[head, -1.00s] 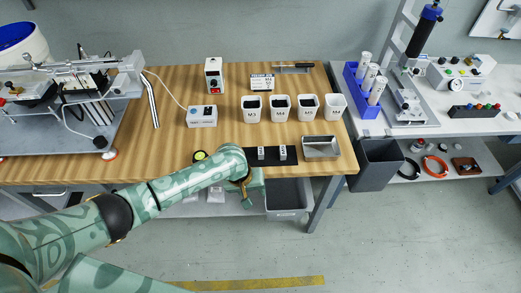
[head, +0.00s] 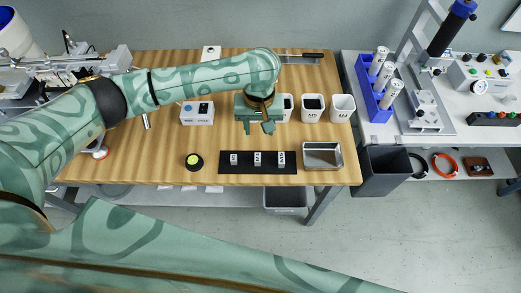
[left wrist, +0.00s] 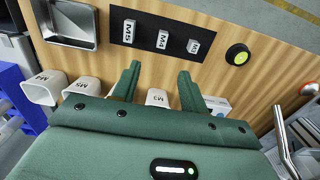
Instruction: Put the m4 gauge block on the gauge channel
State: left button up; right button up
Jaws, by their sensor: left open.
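The m4 gauge block (head: 258,159) is a small white block, the middle one of three on a black strip (head: 225,168) near the table's front edge. Its M4 label reads in the left wrist view (left wrist: 163,39), between the M5 block (left wrist: 130,32) and the M3 block (left wrist: 194,46). My left gripper (head: 258,124) is open and empty, behind the strip and above the table. In the left wrist view its fingers (left wrist: 160,75) point toward the blocks, apart from them. I cannot tell which part is the gauge channel. My right gripper is not in view.
White bins (head: 312,108) stand beside my left gripper; my arm hides part of that row. A metal tray (head: 322,155) lies right of the strip, a round black object with a green top (head: 194,161) left of it.

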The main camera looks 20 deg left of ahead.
pick_arm(q)
jog(key=b, duration=0.4)
send_over(258, 157)
jog(key=f, duration=0.7)
jog(key=shift+s+d+f, duration=0.2)
notch_tip(258, 157, down, 2)
jog(key=shift+w+f+b, duration=0.15)
jog(key=shift+f+b, duration=0.1)
jog(key=shift+b, duration=0.25)
jog(key=shift+f, duration=0.3)
jog(key=f+b, duration=0.4)
jog(key=f, duration=0.1)
jog(key=shift+w+a+f, duration=0.1)
jog(key=shift+a, duration=0.2)
jog(key=shift+r, duration=0.2)
grip_shut()
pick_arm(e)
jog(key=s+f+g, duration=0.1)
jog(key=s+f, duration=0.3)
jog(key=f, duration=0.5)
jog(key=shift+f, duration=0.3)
